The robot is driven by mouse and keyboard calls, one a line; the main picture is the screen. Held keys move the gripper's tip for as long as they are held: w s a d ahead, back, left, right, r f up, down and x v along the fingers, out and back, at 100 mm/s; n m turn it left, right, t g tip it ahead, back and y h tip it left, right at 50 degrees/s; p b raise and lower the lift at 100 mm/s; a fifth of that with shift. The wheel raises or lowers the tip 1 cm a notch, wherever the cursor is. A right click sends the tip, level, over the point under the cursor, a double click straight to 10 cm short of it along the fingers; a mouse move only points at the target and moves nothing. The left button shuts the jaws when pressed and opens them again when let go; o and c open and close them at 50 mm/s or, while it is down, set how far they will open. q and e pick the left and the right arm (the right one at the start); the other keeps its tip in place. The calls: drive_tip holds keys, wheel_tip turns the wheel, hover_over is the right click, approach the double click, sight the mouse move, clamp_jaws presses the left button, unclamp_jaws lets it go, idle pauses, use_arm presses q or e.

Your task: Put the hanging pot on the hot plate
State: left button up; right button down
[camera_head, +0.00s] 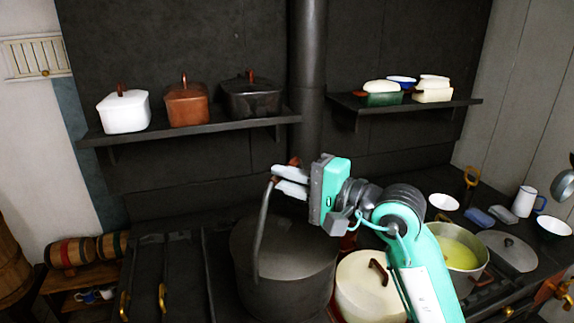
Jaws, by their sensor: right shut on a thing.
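A large dark pot (287,270) with a tall bail handle (258,232) is at the middle of the black stove (180,267). My right gripper (285,178) is shut on the top of the handle, at its brown grip. The handle stands up, and the pot hangs below it, looking upright. I cannot tell whether the pot's bottom touches the stove, since its lower edge is cut off by the frame. No separate hot plate can be made out; the surface under the pot is hidden. My left gripper is out of view.
A cream lidded pot (368,288) stands close to the right of the dark pot, partly behind my arm. A pan with yellow contents (460,252) is further right. A vertical stovepipe (307,80) and a shelf (190,130) with lidded pots are behind. The stove's left part is clear.

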sight(287, 249)
wheel_tip(287, 249, down, 11)
drive_tip(key=shift+s+r+p, duration=0.1)
drive_tip(key=shift+r+p, duration=0.1)
drive_tip(key=shift+p, duration=1.05)
drive_tip(key=shift+f+p, duration=0.4)
drive_tip(key=shift+f, duration=2.05)
drive_tip(key=shift+f, duration=0.15)
drive_tip(key=c, duration=1.4)
unclamp_jaws()
drive_tip(key=shift+f, duration=0.1)
drive_tip(key=shift+s, duration=0.1)
